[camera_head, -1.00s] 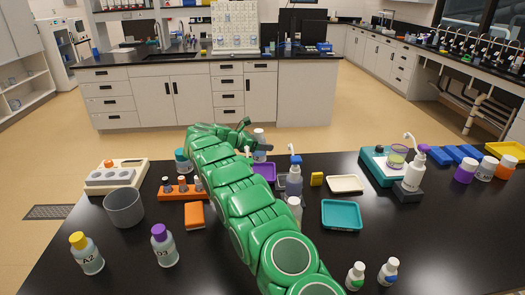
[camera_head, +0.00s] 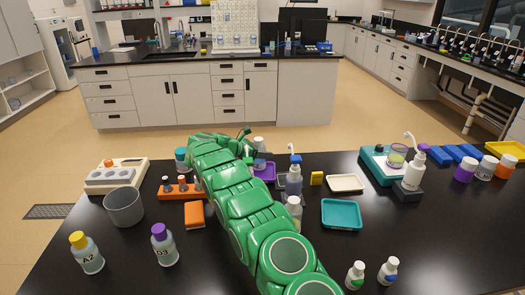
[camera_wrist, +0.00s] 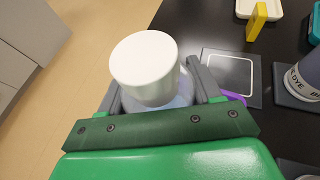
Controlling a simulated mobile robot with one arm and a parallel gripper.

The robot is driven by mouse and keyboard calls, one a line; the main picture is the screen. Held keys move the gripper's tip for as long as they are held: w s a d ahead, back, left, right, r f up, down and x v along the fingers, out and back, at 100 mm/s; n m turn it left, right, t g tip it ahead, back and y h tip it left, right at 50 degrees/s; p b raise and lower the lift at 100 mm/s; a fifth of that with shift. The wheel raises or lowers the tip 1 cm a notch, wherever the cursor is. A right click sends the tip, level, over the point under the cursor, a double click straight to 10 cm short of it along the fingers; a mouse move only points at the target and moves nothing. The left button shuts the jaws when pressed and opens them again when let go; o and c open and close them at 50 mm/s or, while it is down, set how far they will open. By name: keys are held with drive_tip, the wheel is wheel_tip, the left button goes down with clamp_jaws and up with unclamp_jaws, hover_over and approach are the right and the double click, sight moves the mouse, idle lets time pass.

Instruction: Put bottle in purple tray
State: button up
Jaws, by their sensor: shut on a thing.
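My gripper (camera_head: 250,152) is shut on a bottle (camera_head: 259,143) with a white cap, near the far edge of the black table. In the wrist view the bottle (camera_wrist: 147,66) stands between the two grey fingers (camera_wrist: 158,88), its clear bluish body mostly hidden. The purple tray (camera_head: 267,173) lies at the far side of the table, just below the bottle in the head view. My arm covers its left part. In the wrist view only a purple sliver (camera_wrist: 234,96) shows beside the right finger. I cannot tell whether the bottle touches the tray.
A blue-capped wash bottle (camera_head: 294,183) stands just right of the purple tray. A yellow block (camera_head: 317,178), a white tray (camera_head: 346,183) and a teal tray (camera_head: 341,214) lie further right. An orange tube rack (camera_head: 181,191) is left of my arm.

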drive_tip(key=o, duration=1.1)
drive_tip(key=shift+r, duration=0.15)
drive_tip(key=shift+r, duration=0.5)
drive_tip(key=s+a, duration=0.1)
drive_tip(key=a, duration=0.3)
drive_tip(key=s+a, duration=0.2)
drive_tip(key=a, duration=0.2)
drive_tip(key=s+a, duration=0.2)
drive_tip(key=a, duration=0.2)
drive_tip(key=shift+r, duration=0.15)
